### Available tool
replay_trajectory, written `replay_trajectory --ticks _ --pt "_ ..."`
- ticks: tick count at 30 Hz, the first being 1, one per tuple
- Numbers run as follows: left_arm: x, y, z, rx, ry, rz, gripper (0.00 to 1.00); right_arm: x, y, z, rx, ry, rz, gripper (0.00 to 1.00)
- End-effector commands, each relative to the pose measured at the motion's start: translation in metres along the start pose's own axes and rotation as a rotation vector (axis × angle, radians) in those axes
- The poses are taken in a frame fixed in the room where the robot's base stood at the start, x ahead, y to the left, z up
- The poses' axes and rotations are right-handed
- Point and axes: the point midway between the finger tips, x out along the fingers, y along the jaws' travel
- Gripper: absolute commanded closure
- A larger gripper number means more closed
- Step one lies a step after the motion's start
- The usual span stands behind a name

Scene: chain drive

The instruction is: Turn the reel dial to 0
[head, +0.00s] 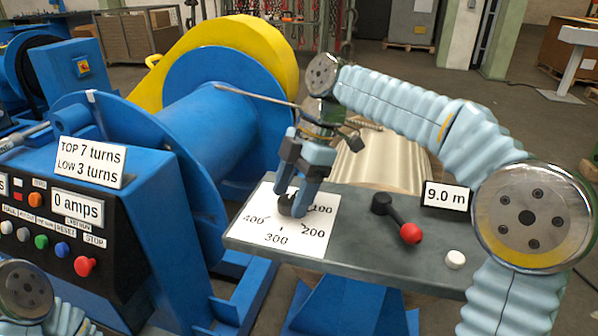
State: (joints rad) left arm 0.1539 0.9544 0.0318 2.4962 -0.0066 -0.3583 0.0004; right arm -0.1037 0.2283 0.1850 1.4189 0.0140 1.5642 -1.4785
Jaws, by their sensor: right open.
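The reel dial is a dark round knob (286,208) on a white scale card (256,228), which lies on a grey table top. The card's readable marks are 100, 200, 300 and 400. The 0 mark and the dial's pointer are hidden, so I cannot tell the setting. My right gripper (294,200) points down over the knob with its blue fingers apart, one on each side of it. I cannot tell whether the fingers touch the knob. My left arm shows only at the bottom left corner, and its gripper is out of view.
A black lever with a red ball (411,233), a white button (455,259) and a "9.0 m" display (446,196) are right of the card. A control panel (60,236) with several buttons and a "0 amps" display is at left. A large blue reel (215,125) stands behind.

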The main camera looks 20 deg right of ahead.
Motion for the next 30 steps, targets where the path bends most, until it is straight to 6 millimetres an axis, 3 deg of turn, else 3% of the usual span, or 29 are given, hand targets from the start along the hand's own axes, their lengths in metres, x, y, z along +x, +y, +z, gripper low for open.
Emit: replay_trajectory --ticks 9,15,21,30 --pt "0.000 0.000 0.000 0.000 0.000 0.000 0.55 -0.069 0.002 0.000 0.000 0.000 0.005 0.33" --pt "0.000 0.000 0.000 0.000 0.000 0.000 0.55 -0.099 0.001 0.000 -0.001 0.000 0.003 0.33" --pt "0.000 0.000 0.000 0.000 0.000 0.000 0.55 -0.112 0.000 0.000 0.000 0.000 0.002 0.33" --pt "0.000 0.000 0.000 0.000 0.000 0.000 0.55 -0.113 0.000 0.000 0.000 0.000 0.001 0.33"
